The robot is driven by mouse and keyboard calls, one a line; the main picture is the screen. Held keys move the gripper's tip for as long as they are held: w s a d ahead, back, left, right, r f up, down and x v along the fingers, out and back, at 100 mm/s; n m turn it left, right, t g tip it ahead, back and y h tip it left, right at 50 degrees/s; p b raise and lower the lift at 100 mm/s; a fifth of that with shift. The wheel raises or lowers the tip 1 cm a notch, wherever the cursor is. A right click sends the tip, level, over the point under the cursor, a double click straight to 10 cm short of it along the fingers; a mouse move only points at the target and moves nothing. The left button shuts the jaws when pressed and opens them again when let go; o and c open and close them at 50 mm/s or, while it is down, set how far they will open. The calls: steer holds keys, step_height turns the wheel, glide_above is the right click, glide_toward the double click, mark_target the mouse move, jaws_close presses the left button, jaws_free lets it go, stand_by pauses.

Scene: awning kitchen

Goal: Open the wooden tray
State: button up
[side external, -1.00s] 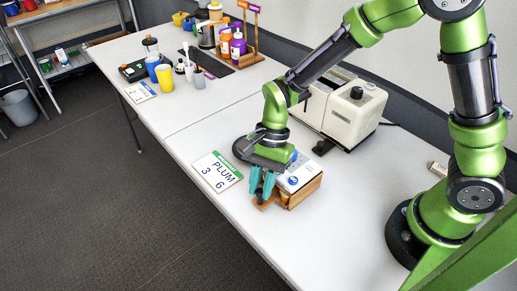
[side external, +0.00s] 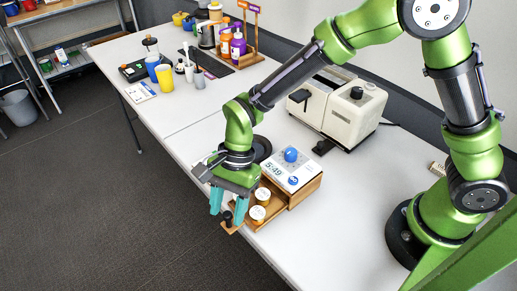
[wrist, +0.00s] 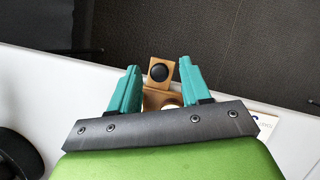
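The wooden tray (side external: 274,214) is a drawer slid well out of the wooden box (side external: 306,191) towards the table's front edge. Two jars with yellow labels and white lids stand in it, one of them here (side external: 257,214). A dark round knob (side external: 227,217) sits on its front tab; the knob also shows in the wrist view (wrist: 158,72). My gripper (side external: 228,208) has teal fingers on either side of the knob. In the wrist view my gripper (wrist: 158,78) has its fingers apart, with gaps visible beside the tab and knob.
A display with a blue knob (side external: 291,154) tops the box. A cream machine (side external: 338,106) stands behind it. Cups (side external: 165,77) and bottles (side external: 238,48) are farther back. The tray's front is near the table edge, with open floor beyond.

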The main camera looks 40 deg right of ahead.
steer(key=shift+r, duration=0.1)
steer(key=v, duration=1.6)
steer(key=shift+r, duration=0.35)
steer(key=shift+d, duration=0.15)
steer(key=s+d+r+n+t+h, duration=0.1)
steer(key=s+d+n+t, duration=0.3)
steer(key=d, duration=0.5)
steer(key=s+d+r+n+t+h, duration=0.1)
steer(key=s+d+r+n+t, duration=0.2)
steer(key=d, duration=0.7)
steer(key=s+n+t, duration=0.2)
steer(key=s, duration=0.1)
steer(key=shift+s+d+r+n, duration=0.2)
steer(key=shift+d+r+n, duration=0.05)
steer(key=shift+d+n, duration=0.05)
